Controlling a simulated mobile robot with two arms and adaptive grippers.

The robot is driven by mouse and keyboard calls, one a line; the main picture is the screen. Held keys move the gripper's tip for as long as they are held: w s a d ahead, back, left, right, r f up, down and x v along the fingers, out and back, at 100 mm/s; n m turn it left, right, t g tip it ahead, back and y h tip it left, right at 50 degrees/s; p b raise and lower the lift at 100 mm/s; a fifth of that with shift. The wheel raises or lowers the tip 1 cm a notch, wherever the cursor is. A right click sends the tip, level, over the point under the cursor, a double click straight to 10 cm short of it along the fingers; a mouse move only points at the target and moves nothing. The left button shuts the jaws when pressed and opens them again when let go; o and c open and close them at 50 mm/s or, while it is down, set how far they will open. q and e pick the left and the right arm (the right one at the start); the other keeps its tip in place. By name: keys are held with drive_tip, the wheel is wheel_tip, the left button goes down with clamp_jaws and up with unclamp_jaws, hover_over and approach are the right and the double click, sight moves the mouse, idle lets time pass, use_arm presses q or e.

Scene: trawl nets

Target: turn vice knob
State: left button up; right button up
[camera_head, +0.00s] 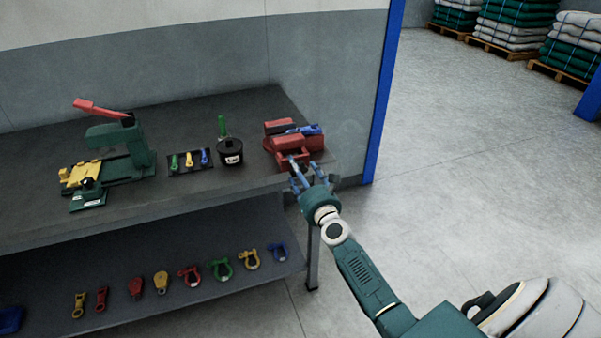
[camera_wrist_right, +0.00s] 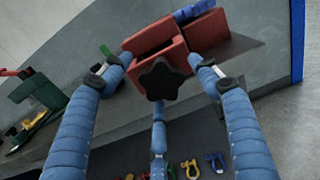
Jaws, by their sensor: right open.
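The red vice (camera_head: 291,142) stands at the right end of the workbench, with a blue piece (camera_head: 308,130) lying at its top. In the right wrist view the vice (camera_wrist_right: 205,28) faces me, and its black star-shaped knob (camera_wrist_right: 161,79) is near the middle of the picture. My right gripper (camera_head: 299,172) is in front of the vice. In the wrist view its blue fingers (camera_wrist_right: 160,90) are spread around the knob with gaps between them and the knob; I cannot tell how far their tips reach past it. My left gripper is not in view.
The workbench (camera_head: 180,197) holds a green press with a red lever (camera_head: 125,142), a small dark tray of coloured pieces (camera_head: 205,168) and a black pot (camera_head: 230,152). Coloured shackles (camera_head: 221,270) lie on the lower shelf. A blue post (camera_head: 383,95) stands right of the bench; the floor there is clear.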

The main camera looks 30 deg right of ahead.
drive_tip(key=shift+c, duration=0.2)
drive_tip(key=shift+r, duration=0.1)
drive_tip(key=c, duration=1.1)
drive_tip(key=shift+d+r+n, duration=0.1)
drive_tip(key=shift+n, duration=0.3)
